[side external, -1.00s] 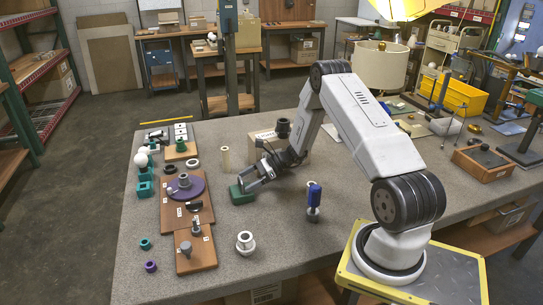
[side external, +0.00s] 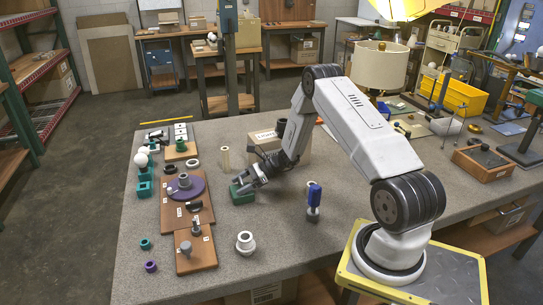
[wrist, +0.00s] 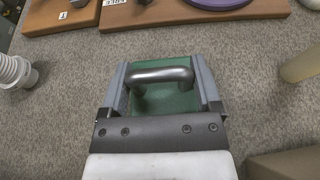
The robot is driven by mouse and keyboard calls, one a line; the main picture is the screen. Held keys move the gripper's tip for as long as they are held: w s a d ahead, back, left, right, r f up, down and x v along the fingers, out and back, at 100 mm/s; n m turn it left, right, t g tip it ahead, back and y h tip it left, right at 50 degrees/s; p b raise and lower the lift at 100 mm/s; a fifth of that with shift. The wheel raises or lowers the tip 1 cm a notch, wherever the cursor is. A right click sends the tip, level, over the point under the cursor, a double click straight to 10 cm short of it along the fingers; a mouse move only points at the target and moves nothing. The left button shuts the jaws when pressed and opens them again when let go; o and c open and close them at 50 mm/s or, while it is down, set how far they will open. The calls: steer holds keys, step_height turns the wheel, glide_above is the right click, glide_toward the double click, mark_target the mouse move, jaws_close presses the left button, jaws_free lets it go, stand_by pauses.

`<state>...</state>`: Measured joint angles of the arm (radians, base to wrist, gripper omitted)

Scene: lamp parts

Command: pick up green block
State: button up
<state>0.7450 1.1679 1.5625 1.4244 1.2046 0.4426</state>
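The green block (side external: 241,197) rests on the grey table, left of the table's middle in the side view. In the wrist view the green block (wrist: 165,101) has a grey metal bar handle across its top. My gripper (side external: 243,186) is low over the block, pointing down at a slant. In the wrist view my gripper (wrist: 164,85) has one finger on the left and one on the right of the block. The fingers lie close along its sides, and I cannot tell whether they press on it.
Brown boards with a purple disc (side external: 186,188) lie left of the block. A cream cylinder (side external: 224,157) and a cardboard box (side external: 266,139) stand behind it. The tabletop around the block is bare.

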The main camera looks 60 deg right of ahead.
jaws_close()
steer(key=shift+r, duration=0.15)
steer(key=shift+r, duration=0.1)
steer(key=shift+w+r, duration=0.1)
steer(key=shift+r, duration=0.5)
steer(key=s+a+r, duration=0.2)
steer(key=s+r, duration=0.3)
steer(key=s, duration=0.1)
steer(key=s+a+r, duration=0.2)
steer(key=s+r, duration=0.4)
steer(key=s, duration=0.1)
steer(key=shift+s+a+r, duration=0.15)
steer(key=shift+a+r, duration=0.1)
steer(key=shift+a, duration=0.1)
stand_by(0.4)
